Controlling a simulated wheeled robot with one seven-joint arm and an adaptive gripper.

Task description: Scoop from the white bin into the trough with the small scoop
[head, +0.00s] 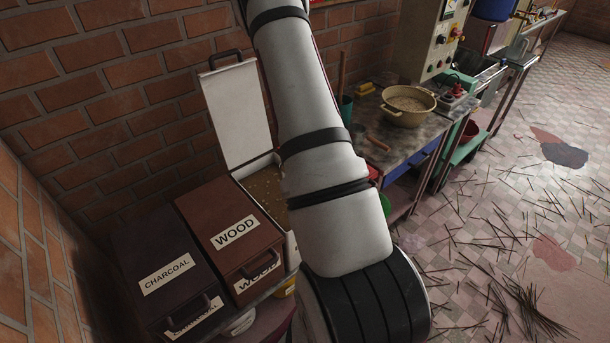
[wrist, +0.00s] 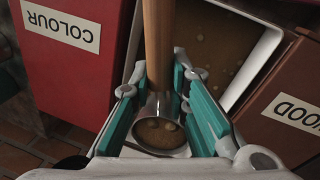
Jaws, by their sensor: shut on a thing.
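In the wrist view the small scoop (wrist: 158,60) has a wooden handle and a round metal cup. The cup (wrist: 140,106) holds brown powder with a few pale lumps. My gripper (wrist: 165,115) has its teal fingers closed on both sides of the scoop. Behind it is the white bin (wrist: 262,72), with brown material inside. In the head view the white bin (head: 291,247) stands with its lid (head: 236,112) raised against the brick wall. My arm hides the gripper, the scoop and part of the bin there. I cannot clearly make out the trough.
A brown WOOD bin (head: 218,222) and a dark CHARCOAL bin (head: 150,262) stand left of the white bin. A red COLOUR bin (wrist: 75,62) is on its other side. A bench with a beige basin (head: 408,118) lies beyond. Sticks litter the tiled floor.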

